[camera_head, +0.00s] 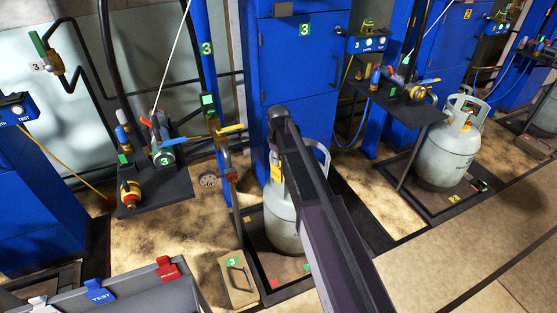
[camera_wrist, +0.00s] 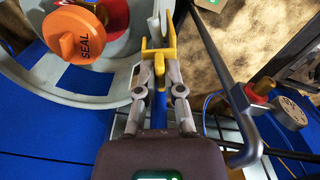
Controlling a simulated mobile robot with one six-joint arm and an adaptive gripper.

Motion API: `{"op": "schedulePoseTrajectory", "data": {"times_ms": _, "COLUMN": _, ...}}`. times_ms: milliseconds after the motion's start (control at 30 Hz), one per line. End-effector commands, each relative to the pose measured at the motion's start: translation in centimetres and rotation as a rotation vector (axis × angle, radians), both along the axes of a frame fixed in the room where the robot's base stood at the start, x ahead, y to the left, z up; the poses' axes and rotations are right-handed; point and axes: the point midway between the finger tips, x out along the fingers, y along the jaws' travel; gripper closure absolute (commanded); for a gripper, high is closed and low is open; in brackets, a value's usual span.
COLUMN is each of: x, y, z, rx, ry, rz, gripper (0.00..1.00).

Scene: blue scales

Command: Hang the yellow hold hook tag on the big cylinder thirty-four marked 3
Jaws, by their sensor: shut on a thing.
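The yellow hold hook tag (camera_wrist: 171,54) is between the fingertips of my gripper (camera_wrist: 159,82), which is shut on it. In the wrist view the tag's hook end is at the pale grey collar (camera_wrist: 100,98) of the big cylinder; I cannot tell whether it is over the rim or only beside it. An orange cap marked SEAL (camera_wrist: 78,36) sits inside the collar. In the head view the grey cylinder (camera_head: 282,232) stands upright at station 3, partly behind my arm. A yellow patch, likely the tag, shows near its top (camera_head: 277,173). My gripper is mostly hidden there.
A blue cabinet marked 3 (camera_head: 285,75) stands behind the cylinder. A blue post (camera_head: 205,70) with a valve and a dark shelf (camera_head: 155,192) with fittings are to the left. A second grey cylinder (camera_head: 446,150) stands right. In the wrist view a gauge (camera_wrist: 291,113) and dark bar are close right.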

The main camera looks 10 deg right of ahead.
Motion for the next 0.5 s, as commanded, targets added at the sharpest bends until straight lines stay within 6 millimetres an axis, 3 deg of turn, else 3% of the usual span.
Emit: {"op": "schedulePoseTrajectory", "data": {"times_ms": 500, "x": 0.0, "y": -0.2, "z": -1.4, "rx": -0.002, "ry": 0.001, "rz": -0.001, "gripper": 1.0}}
